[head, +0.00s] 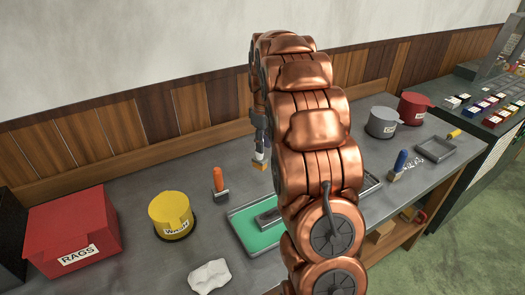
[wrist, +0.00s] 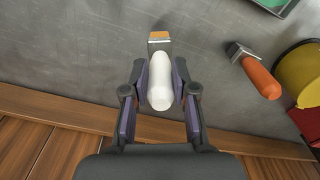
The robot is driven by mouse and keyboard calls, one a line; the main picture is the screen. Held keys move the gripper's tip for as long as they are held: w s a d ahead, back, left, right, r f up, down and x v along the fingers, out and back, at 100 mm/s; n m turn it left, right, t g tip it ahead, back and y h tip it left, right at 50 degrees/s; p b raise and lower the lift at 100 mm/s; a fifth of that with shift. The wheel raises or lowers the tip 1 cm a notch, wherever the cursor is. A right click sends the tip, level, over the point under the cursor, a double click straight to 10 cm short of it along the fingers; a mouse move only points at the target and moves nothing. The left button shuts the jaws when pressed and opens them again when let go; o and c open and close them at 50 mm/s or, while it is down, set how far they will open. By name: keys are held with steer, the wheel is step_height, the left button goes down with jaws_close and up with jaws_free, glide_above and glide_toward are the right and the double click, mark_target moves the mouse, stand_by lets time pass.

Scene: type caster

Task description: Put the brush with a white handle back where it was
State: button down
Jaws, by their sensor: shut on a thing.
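The brush with a white handle (wrist: 161,88) is between the two fingers of my gripper (wrist: 160,82) in the wrist view. The fingers are shut on its white handle, and its metal ferrule and orange bristles point away from my gripper. In the head view my gripper (head: 260,136) points down at the back of the workbench, left of my arm. The brush (head: 261,157) hangs below it, bristles down. I cannot tell whether the bristles touch the bench top.
A brush with an orange handle (head: 218,182) stands to the left, near a yellow tin (head: 171,214) and a red rags box (head: 73,233). A green-bottomed tray (head: 237,216) lies in front. A blue-handled brush (head: 400,163) and grey tin (head: 381,122) are at right.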

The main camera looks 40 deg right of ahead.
mark_target(263, 159)
steer(key=shift+w, duration=0.15)
steer(key=shift+f+p, duration=0.85)
steer(key=shift+f, duration=0.95)
steer(key=shift+f, duration=0.1)
steer(key=c, duration=0.9)
jaws_free()
step_height(263, 159, up, 11)
steer(key=b, duration=0.2)
steer(key=shift+d+b, duration=0.15)
steer(key=shift+b, duration=0.25)
steer(key=shift+r, duration=0.6)
